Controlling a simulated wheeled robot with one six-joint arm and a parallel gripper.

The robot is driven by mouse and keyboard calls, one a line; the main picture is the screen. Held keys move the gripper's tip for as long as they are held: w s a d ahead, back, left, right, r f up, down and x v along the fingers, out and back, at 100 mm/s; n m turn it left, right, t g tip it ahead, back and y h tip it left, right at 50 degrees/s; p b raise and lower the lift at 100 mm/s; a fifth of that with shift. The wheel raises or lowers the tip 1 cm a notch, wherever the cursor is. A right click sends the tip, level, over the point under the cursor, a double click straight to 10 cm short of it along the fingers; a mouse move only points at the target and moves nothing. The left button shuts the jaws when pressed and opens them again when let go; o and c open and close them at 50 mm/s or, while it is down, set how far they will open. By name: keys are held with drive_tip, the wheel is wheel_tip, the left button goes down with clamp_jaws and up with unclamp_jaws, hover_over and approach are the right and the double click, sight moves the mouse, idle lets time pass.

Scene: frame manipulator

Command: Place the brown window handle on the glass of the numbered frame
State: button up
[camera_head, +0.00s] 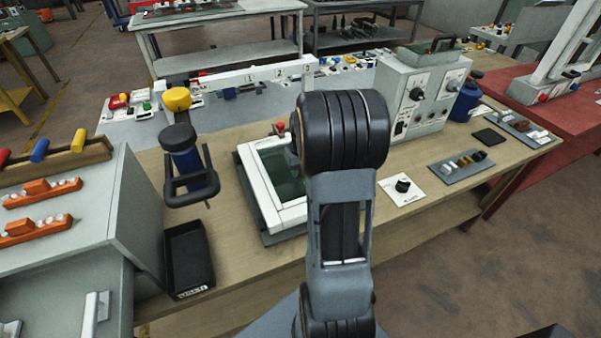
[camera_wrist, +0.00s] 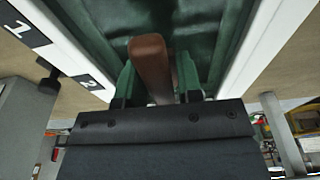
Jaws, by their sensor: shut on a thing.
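The brown window handle (camera_wrist: 150,55) shows in the wrist view, a long piece pointing away from my gripper (camera_wrist: 157,70). The gripper is shut on it, with a finger on each side. Behind the handle is the dark green glass (camera_wrist: 90,30) of the numbered frame, with white borders (camera_wrist: 270,42) and black labels reading 1 and 2 on the left. Whether the handle touches the glass I cannot tell. In the head view the white frame (camera_head: 249,193) lies on the wooden table, partly behind my arm. My gripper and the handle are hidden there.
A black tray (camera_head: 188,262) and a blue-black tool on a stand (camera_head: 186,165) are left of the frame. A white card with a black knob (camera_head: 402,188), a grey control box (camera_head: 425,95) and a grey strip of knobs (camera_head: 462,166) are to the right.

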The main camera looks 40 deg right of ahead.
drive_tip(key=shift+f, duration=1.15)
drive_tip(key=shift+f, duration=0.15)
drive_tip(key=shift+f, duration=0.15)
drive_tip(key=o, duration=0.9)
drive_tip(key=shift+o, duration=0.2)
drive_tip(key=shift+r, duration=0.8)
drive_tip(key=r, duration=0.3)
drive_tip(key=s+r, duration=0.1)
drive_tip(key=r, duration=0.7)
drive_tip(key=shift+s+a, duration=0.25)
drive_tip(key=shift+s, duration=0.15)
drive_tip(key=shift+f, duration=0.1)
